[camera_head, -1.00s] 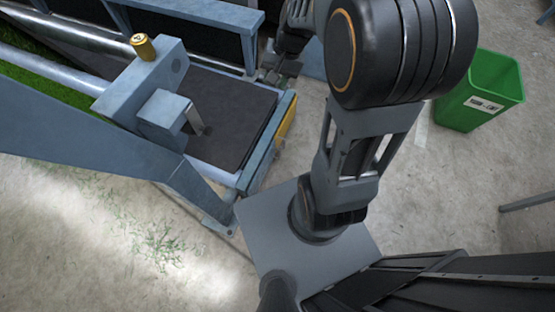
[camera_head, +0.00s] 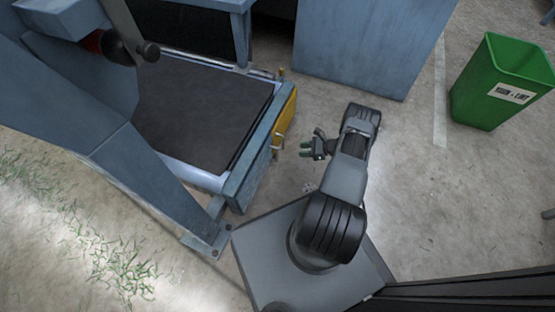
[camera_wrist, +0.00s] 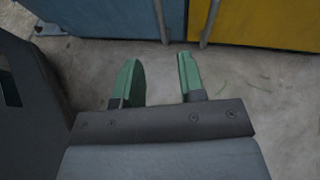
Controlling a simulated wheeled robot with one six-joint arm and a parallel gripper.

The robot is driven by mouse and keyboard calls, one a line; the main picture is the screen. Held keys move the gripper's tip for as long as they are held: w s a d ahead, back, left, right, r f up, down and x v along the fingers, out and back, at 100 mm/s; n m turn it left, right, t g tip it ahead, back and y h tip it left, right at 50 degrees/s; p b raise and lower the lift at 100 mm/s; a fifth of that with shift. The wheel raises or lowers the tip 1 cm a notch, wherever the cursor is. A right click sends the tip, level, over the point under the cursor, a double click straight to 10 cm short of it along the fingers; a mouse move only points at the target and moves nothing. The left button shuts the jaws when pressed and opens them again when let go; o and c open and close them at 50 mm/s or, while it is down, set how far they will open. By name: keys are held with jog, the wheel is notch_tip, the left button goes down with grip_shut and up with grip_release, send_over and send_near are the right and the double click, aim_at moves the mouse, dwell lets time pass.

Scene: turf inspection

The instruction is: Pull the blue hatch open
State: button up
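In the wrist view a blue hatch panel (camera_wrist: 105,14) is at the top left, with a thin grey bar handle (camera_wrist: 161,20) along its right edge. The panel looks shut. My gripper (camera_wrist: 158,72) is open, its two green fingers apart with nothing between them, pointing toward the panels and short of the handle. In the head view my gripper (camera_head: 313,147) is just right of the conveyor's end face, near a small handle (camera_head: 278,146). The blue panel's front is hard to make out from there.
A yellow panel (camera_wrist: 265,20) with its own bar handle (camera_wrist: 211,22) adjoins the blue one. The dark conveyor belt (camera_head: 205,110) lies left of my arm. A blue-grey cabinet (camera_head: 370,45) stands behind, and a green bin (camera_head: 500,85) at right. Concrete floor between is clear.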

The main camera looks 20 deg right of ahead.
aim_at(277, 154)
jog(key=shift+d+f+b+x, duration=0.2)
jog(key=shift+b+x, duration=0.45)
jog(key=shift+x, duration=1.7)
jog(key=shift+a+f+b+x, duration=0.1)
jog(key=shift+f+b+x, duration=0.4)
jog(key=shift+x, duration=1.85)
jog(key=shift+d+b+x, duration=0.15)
jog(key=shift+b+x, duration=0.65)
jog(key=shift+x, duration=1.55)
jog(key=shift+s, duration=0.2)
jog(key=shift+c, duration=0.2)
grip_shut()
